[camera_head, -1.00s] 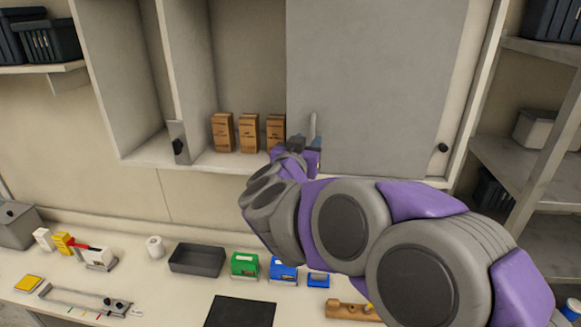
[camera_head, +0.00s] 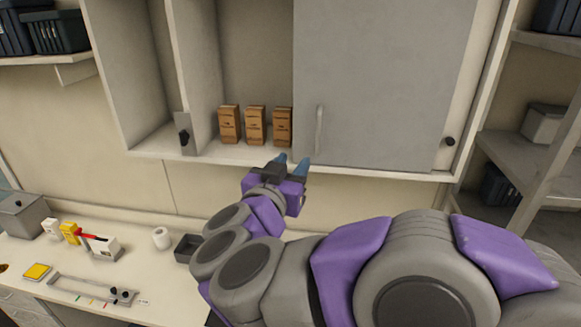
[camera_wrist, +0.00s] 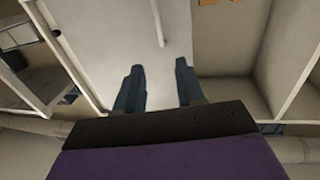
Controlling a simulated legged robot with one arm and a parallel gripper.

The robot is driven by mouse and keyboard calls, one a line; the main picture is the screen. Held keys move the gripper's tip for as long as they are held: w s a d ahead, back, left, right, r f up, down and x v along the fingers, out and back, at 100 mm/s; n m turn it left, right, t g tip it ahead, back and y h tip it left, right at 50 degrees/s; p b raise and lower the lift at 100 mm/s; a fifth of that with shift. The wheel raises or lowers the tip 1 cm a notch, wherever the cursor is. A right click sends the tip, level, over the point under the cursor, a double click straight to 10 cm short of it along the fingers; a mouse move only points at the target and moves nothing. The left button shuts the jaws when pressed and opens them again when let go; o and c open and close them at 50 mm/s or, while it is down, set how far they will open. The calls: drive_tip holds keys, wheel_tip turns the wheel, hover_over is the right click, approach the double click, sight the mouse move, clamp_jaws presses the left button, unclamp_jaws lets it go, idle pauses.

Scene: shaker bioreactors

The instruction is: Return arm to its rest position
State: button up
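My arm, purple and grey, reaches from the lower right of the head view toward the wall cabinet. My gripper (camera_head: 292,162) is just in front of the cabinet's lower edge, below the grey door's vertical handle (camera_head: 319,128). In the wrist view the two dark blue fingers (camera_wrist: 158,82) stand apart with nothing between them. The grey sliding door (camera_wrist: 150,50) and its handle (camera_wrist: 158,22) lie beyond the fingers, apart from them.
Several brown boxes (camera_head: 255,125) stand on the cabinet shelf (camera_head: 200,155) left of the door. The bench below holds a dark tray (camera_head: 186,248), a white roll (camera_head: 161,238) and a yellow pad (camera_head: 37,271). A shelving unit (camera_head: 545,150) stands at the right. My arm hides part of the bench.

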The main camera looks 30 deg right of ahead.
idle(0.6)
drive_tip(key=w+a+f+n+t+y+b, duration=0.2)
drive_tip(key=a+f+n+y+b, duration=0.25)
drive_tip(key=a+f+y, duration=0.45)
drive_tip(key=w+a+f+n+t+y+b, duration=0.15)
drive_tip(key=a+f+n+y+b, duration=0.35)
drive_tip(key=a, duration=0.5)
drive_tip(key=s+a+f+n+g+y+b, duration=0.1)
drive_tip(key=s+a+f+g+y+b, duration=0.2)
drive_tip(key=f, duration=0.5)
drive_tip(key=s+f+n+g+y+b, duration=0.1)
drive_tip(key=s+f+g+b, duration=0.3)
drive_tip(key=f, duration=0.3)
drive_tip(key=s+d+f+g+h+b, duration=0.1)
drive_tip(key=s+d+f+g+b, duration=0.1)
drive_tip(key=s, duration=0.5)
drive_tip(key=s+d+f+m+g+h+b, duration=0.1)
drive_tip(key=s+d+f+g+h+b, duration=0.1)
drive_tip(key=s+d+f+g, duration=0.3)
drive_tip(key=s+d+f+m+g+h+b, duration=0.1)
drive_tip(key=s+d+f, duration=0.4)
drive_tip(key=s+f, duration=0.5)
drive_tip(key=shift+s+f+g+h+b, duration=0.25)
drive_tip(key=shift+s+g+h+b, duration=0.15)
drive_tip(key=shift+s+g+b, duration=0.65)
